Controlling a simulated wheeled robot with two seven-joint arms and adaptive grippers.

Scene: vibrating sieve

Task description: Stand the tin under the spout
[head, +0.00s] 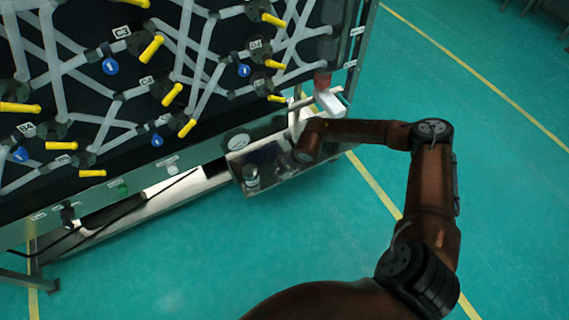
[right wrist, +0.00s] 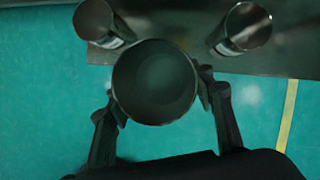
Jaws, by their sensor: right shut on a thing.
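In the right wrist view, my right gripper (right wrist: 160,90) is shut on an open-topped dark metal tin (right wrist: 155,82), one finger on each side of it. Its round mouth faces the camera and the inside looks empty. The held tin shows in front of a shelf edge, partly over the green floor. In the head view, my right forearm reaches in from the right to the lower right corner of the rig, and its gripper and the held tin cannot be made out clearly. A white piece (head: 329,102) under a red part, possibly the spout, is beside it. My left gripper is not in view.
Two other tins, left (right wrist: 100,24) and right (right wrist: 243,28), stand on the shelf (right wrist: 175,20) behind the held tin. The rig's panel (head: 150,60) carries grey pipes and yellow-handled valves. Open green floor (head: 200,270) lies in front, with yellow lines.

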